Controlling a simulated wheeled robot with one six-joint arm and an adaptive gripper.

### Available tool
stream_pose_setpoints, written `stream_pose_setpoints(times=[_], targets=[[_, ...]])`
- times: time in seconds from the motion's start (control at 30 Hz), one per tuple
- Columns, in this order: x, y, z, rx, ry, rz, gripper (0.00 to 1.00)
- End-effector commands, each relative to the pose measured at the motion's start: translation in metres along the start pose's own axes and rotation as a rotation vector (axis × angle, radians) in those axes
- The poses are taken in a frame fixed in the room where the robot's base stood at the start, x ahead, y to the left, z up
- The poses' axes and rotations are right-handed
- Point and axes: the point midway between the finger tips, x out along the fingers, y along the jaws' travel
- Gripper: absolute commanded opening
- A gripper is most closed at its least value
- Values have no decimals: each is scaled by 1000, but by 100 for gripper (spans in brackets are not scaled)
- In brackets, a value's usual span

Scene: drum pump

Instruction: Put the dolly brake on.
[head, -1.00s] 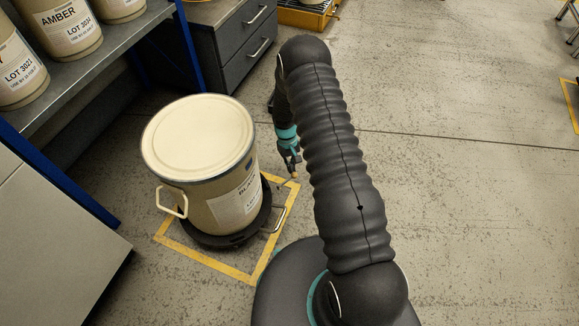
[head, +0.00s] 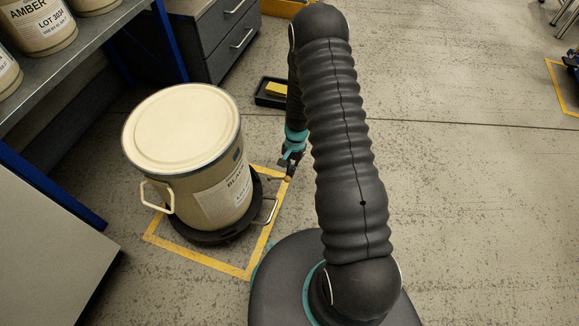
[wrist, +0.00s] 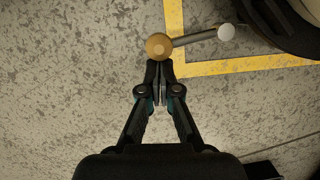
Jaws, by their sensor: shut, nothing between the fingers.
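A cream drum (head: 185,165) with a lid and a white label stands upright on a black round dolly (head: 215,236) inside a yellow floor outline. In the wrist view the dolly's dark edge (wrist: 285,35) shows at the top right. A grey lever (wrist: 200,36) sticks out from the dolly and ends in a brass-coloured knob (wrist: 158,46). My gripper (wrist: 162,68) is shut and empty, its fingertips right at the knob's near side; I cannot tell whether they touch. In the head view my gripper (head: 289,172) is low beside the dolly's right side.
A metal handle (head: 268,211) juts from the dolly's right side. A black tray with a yellow item (head: 272,91) lies on the floor beyond my arm. A shelf (head: 95,65) with drums and a grey drawer cabinet (head: 225,40) stand at the left and back.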

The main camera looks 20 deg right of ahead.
Motion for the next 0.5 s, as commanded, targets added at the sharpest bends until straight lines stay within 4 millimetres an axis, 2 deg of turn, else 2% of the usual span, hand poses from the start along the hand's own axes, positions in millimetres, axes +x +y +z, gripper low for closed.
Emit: stream_pose_setpoints(times=[0.2, 0.5], targets=[[3, 5, 8, 116, -1, -30, 0], [3, 6, 13, 188, 0, -49, 0]])
